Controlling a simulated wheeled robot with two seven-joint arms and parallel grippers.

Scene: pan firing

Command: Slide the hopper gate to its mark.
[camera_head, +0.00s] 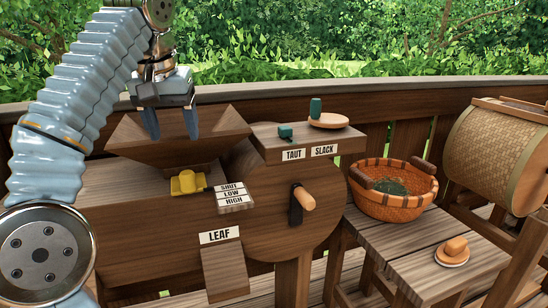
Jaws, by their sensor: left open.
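The hopper (160,152) is a flared wooden box on top of the wooden machine. Its yellow gate tab (188,182) sticks out below the hopper's front. The tab stands at the left of the mark plate (235,204), which reads SHUT, LOW and HIGH from top to bottom. A thin dark pointer from the tab lies near the SHUT line. My left gripper (173,134) points down with its two blue-grey fingers apart and empty. It is at the hopper's top, above and behind the yellow tab; whether it touches the hopper I cannot tell. My right gripper is out of view.
A crank with a wooden handle (307,199) is on the drum's front. A TAUT/SLACK block (305,140) bears green parts. A LEAF chute (224,270) slopes down in front. An orange basket (400,207) with leaf stands right, near a wooden knob (456,248) and woven drum (490,155).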

